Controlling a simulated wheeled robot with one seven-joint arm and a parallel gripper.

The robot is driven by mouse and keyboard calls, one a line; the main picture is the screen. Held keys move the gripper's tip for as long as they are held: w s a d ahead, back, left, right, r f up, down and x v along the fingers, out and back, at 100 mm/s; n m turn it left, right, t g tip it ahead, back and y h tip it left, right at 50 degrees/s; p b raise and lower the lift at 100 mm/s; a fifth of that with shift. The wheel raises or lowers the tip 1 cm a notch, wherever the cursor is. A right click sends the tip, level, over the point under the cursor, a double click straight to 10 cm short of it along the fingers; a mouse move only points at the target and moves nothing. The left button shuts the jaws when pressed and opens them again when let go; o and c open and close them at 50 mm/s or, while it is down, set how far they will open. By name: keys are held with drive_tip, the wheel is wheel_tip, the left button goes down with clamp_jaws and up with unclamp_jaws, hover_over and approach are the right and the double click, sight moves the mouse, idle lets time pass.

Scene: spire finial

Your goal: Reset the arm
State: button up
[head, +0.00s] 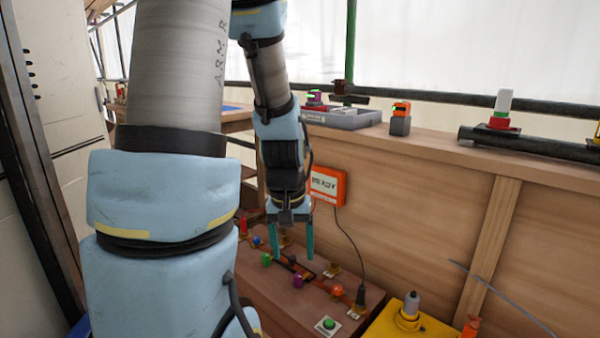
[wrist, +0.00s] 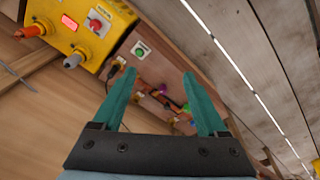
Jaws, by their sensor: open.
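My gripper (head: 295,236) points down above a wooden control board with coloured knobs. Its two teal fingers are apart with nothing between them. In the wrist view my gripper (wrist: 163,100) is also open and empty, with the board behind it. The board (head: 272,300) carries several coloured knobs, among them an orange knob (head: 337,290) and a purple knob (head: 298,281). A green button (head: 329,324) sits on a pale plate at its front; this button also shows in the wrist view (wrist: 139,51). My arm hides part of the board.
A yellow box (head: 408,325) stands right of the board. An orange box (head: 327,186) hangs on the wooden wall, with a cable running down. The ledge above holds a grey tray (head: 345,117), a grey block with an orange top (head: 400,120) and a dark pipe (head: 530,143).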

drive_tip(key=s+a+r, duration=0.3)
drive_tip(key=s+a, duration=0.1)
drive_tip(key=a, duration=0.2)
wheel_tip(320, 180, up, 24)
drive_tip(key=p, duration=2.4)
drive_tip(key=shift+w+d+f, duration=0.2)
drive_tip(key=shift+w+d, duration=0.05)
drive_tip(key=shift+d, duration=0.15)
